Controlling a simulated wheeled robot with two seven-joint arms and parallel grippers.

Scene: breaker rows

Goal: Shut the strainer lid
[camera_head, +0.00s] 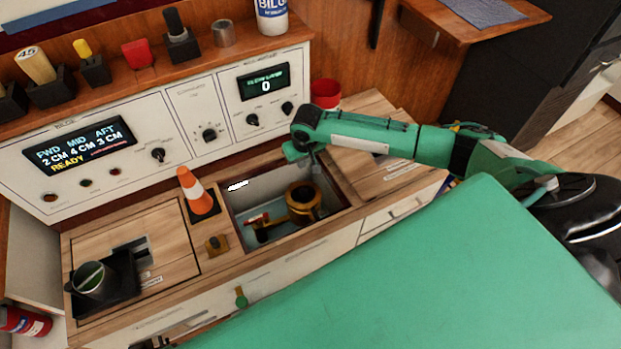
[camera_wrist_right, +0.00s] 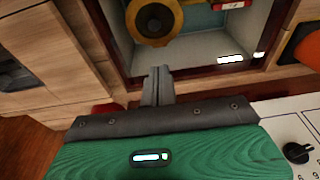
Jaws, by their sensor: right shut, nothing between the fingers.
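The brass strainer (camera_head: 303,212) stands in an open well in the counter, with a round top that looks dark inside. It also shows at the top of the right wrist view (camera_wrist_right: 135,22). I cannot clearly make out its lid as a separate part. A red-handled part (camera_head: 258,220) sits to its left in the well. My right gripper (camera_head: 313,163) is over the far edge of the well, above and behind the strainer and apart from it. Its fingers are shut and empty, and they point toward the well in the wrist view (camera_wrist_right: 158,85). My left gripper is not in view.
An orange and white cone (camera_head: 197,193) stands left of the well. Behind is the control panel (camera_head: 205,95) with knobs and displays. A red cup (camera_head: 325,95) stands at the back right. A black holder with a cup (camera_head: 100,285) is at the far left. Wooden hatch panels flank the well.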

